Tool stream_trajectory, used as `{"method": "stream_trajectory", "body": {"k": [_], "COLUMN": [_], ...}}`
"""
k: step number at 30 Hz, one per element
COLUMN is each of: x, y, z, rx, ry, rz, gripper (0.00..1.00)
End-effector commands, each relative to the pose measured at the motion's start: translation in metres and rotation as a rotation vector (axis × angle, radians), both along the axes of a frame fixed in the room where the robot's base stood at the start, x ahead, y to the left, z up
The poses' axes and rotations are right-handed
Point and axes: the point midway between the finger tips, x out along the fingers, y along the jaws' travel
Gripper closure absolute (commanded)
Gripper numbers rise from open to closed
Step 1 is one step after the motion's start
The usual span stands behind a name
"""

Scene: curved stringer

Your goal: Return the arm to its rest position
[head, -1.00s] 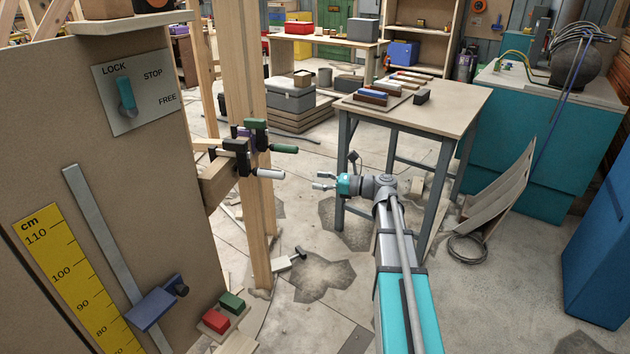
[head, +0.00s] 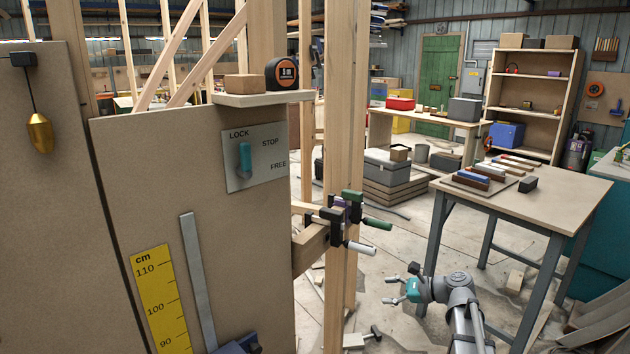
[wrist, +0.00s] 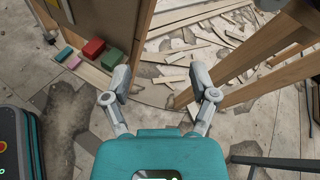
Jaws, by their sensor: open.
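My gripper (head: 393,289) is open and empty in the head view, at the end of my grey arm, low at the lower right of centre. It is in front of the grey-legged table and to the right of the wooden post with clamps. In the wrist view, the two fingers of my gripper (wrist: 162,85) are spread apart with bare floor and wood scraps below them. Nothing is between the fingers.
A wooden post (head: 342,120) carries clamps (head: 345,222) left of my gripper. A panel (head: 110,200) with a lever fills the left. A table (head: 565,195) with coloured blocks stands right. Red (wrist: 94,48) and green (wrist: 112,58) blocks lie below in the wrist view.

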Motion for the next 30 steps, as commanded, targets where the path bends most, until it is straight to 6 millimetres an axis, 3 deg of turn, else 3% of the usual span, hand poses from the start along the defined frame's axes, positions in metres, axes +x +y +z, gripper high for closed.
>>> {"method": "stream_trajectory", "body": {"k": [3, 12, 21, 30], "x": [-0.025, -0.082, -0.137, -0.166], "y": [0.024, 0.054, 0.056, 0.046], "z": [-0.025, -0.08, -0.114, -0.124], "rx": [-0.195, -0.647, -1.01, -1.188], "ry": [-0.075, -0.264, -0.419, -0.489], "rz": [0.113, 0.474, 0.918, 1.227], "gripper": [0.25, 0.25, 0.25, 0.25]}}
